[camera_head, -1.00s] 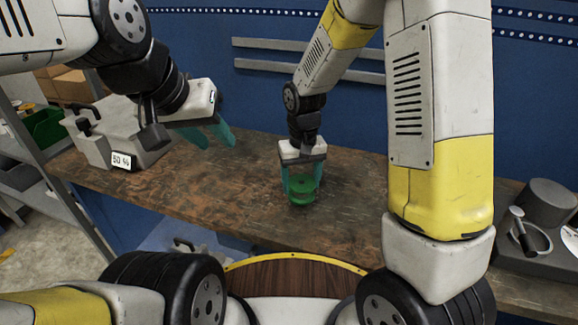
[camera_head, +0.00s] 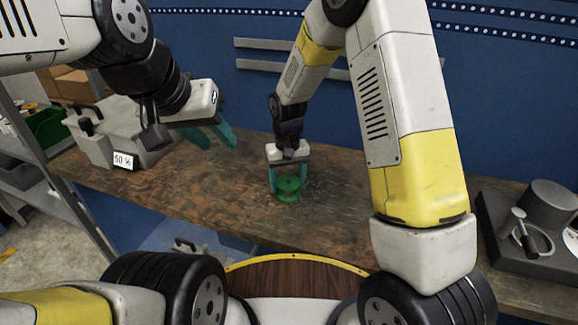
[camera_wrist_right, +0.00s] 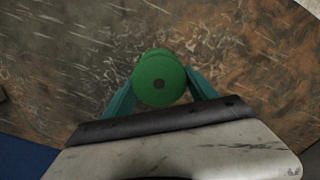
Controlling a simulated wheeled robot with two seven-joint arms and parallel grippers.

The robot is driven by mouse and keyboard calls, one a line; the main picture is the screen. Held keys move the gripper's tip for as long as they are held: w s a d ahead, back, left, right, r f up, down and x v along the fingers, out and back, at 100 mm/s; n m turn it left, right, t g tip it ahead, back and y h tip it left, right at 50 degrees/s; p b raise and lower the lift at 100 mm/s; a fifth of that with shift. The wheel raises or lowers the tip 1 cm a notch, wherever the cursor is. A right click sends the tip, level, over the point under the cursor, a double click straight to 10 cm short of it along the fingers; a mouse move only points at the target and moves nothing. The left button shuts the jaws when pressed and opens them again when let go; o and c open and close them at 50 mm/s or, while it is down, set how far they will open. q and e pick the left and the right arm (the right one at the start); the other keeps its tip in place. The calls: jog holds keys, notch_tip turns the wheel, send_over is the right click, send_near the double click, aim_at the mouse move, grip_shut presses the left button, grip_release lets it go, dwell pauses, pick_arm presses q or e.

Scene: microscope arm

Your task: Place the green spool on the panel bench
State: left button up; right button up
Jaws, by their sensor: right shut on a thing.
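The green spool (camera_head: 288,188) is at the middle of the brown panel bench (camera_head: 340,205), upright, with its round top facing up. My right gripper (camera_head: 288,182) is shut on it from above, one teal finger on each side. In the right wrist view the spool (camera_wrist_right: 160,78) shows between the two fingertips (camera_wrist_right: 160,88). The spool is at or just above the bench top; I cannot tell whether it touches. My left gripper (camera_head: 222,136) is empty, its teal fingers apart, over the bench to the left.
A grey case with a "50 %" label (camera_head: 123,160) stands at the bench's left end. A grey mortar-like fixture (camera_head: 535,225) stands at the right end. A blue wall (camera_head: 230,40) with grey rails is behind. The bench around the spool is clear.

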aim_at(288, 181)
jog(key=shift+f, duration=0.2)
jog(key=o, duration=1.4)
jog(key=shift+r, duration=0.1)
jog(key=s+d+r+t+y, duration=0.1)
jog(key=s+d+r, duration=0.15)
jog(key=r, duration=0.65)
jog(key=s+d+r, duration=0.1)
jog(key=d+r, duration=0.2)
jog(key=r, duration=0.7)
jog(key=s+d+r+m+t, duration=0.1)
jog(key=s+d+r, duration=0.1)
jog(key=s, duration=0.3)
jog(key=s+d+r+t, duration=0.2)
jog(key=s+d+r, duration=0.1)
jog(key=s+d, duration=0.2)
jog(key=s+d+r+m+t+y, duration=0.1)
jog(key=s+d+r+t, duration=0.1)
jog(key=s, duration=0.4)
jog(key=shift+s+d+r+m, duration=0.2)
jog(key=shift+d+r+m, duration=0.1)
jog(key=shift+d+r, duration=0.5)
jog(key=shift+f, duration=0.1)
